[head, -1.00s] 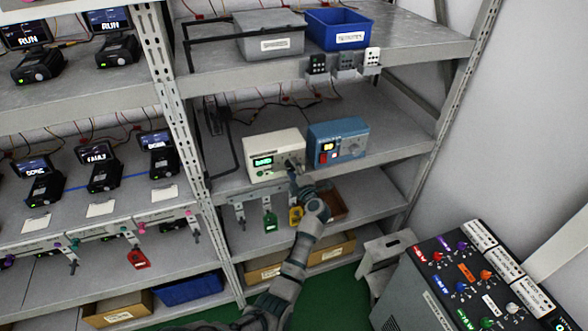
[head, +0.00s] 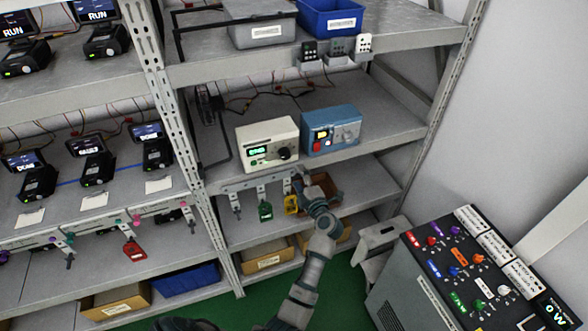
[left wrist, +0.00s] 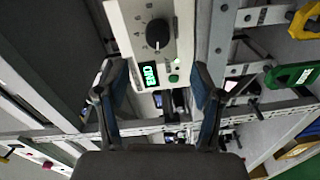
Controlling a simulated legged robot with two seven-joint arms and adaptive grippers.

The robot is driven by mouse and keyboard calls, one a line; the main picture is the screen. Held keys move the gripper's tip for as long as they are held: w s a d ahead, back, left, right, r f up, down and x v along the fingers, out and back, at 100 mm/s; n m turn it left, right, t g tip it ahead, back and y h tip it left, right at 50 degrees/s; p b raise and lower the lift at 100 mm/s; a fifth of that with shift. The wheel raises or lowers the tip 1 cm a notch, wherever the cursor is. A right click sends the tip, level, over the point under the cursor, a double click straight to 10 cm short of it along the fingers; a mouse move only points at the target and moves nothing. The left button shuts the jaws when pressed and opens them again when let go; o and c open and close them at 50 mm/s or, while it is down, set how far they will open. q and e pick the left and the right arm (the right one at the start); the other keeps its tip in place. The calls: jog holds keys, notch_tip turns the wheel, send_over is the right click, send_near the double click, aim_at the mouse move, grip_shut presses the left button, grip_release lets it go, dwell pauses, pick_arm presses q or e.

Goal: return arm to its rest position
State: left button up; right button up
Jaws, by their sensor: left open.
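My left gripper (head: 303,180) is in front of the right rack, just below the shelf edge under the cream instrument box. In the left wrist view its two fingers (left wrist: 163,95) are spread apart with nothing between them. The cream box (head: 267,143) has a lit green display and a black knob. It also shows in the left wrist view (left wrist: 150,35), beyond the fingertips and apart from them. My left arm reaches up from the bottom of the head view. My right gripper is not in view.
A blue instrument box (head: 331,131) stands right of the cream one. Coloured tags, green (head: 265,210) and yellow (head: 291,204), hang below the shelf edge. A brown bin (head: 325,187) sits near my gripper. A control console (head: 470,270) stands at the lower right.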

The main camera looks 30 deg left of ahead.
pick_arm(q)
jog(key=shift+s+d, duration=0.3)
jog(key=shift+d, duration=0.1)
jog(key=shift+a, duration=0.1)
